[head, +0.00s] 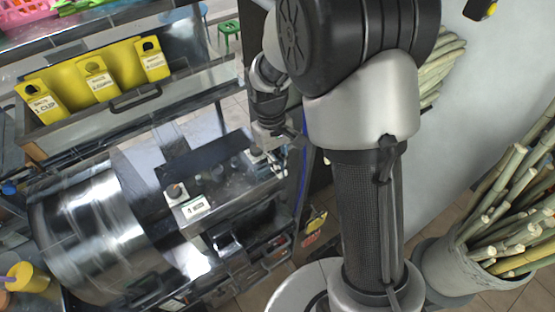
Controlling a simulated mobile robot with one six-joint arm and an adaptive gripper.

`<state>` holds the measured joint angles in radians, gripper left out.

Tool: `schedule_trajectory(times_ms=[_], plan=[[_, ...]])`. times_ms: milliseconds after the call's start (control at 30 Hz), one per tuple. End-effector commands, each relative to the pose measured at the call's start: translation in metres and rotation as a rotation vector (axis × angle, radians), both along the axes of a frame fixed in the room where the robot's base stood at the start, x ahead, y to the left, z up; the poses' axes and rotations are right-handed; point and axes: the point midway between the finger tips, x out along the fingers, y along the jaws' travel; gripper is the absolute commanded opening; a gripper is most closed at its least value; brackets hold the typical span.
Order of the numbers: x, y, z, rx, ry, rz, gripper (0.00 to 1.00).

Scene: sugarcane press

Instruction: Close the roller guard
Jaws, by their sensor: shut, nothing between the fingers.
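The sugarcane press (235,205) is a shiny metal machine left of my arm in the head view. A dark, glossy panel (207,158) on its top looks like the roller guard; I cannot tell its angle or whether it is raised. The rollers are not clearly visible. My gripper (282,168) is shut and empty at the right end of the press top, close to the machine. I cannot tell whether it touches the panel. My own arm covers the area to the right of it.
A large metal drum (100,220) stands left of the press. A bucket (440,268) of cane stalks (510,215) stands at right. A yellow cup (28,278) is at lower left.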

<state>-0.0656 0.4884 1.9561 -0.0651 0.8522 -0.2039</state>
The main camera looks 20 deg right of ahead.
Motion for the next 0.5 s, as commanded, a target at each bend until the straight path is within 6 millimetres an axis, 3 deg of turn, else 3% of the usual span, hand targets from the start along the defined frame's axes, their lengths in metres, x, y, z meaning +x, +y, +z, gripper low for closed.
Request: schedule_trajectory(times_ms=[33, 200, 500], plan=[[-0.003, -0.001, -0.015, -0.001, 0.005, -0.001, 0.0], [-0.009, -0.003, -0.052, 0.0, 0.005, -0.001, 0.0], [-0.015, -0.006, -0.097, -0.001, 0.001, -0.002, 0.0]])
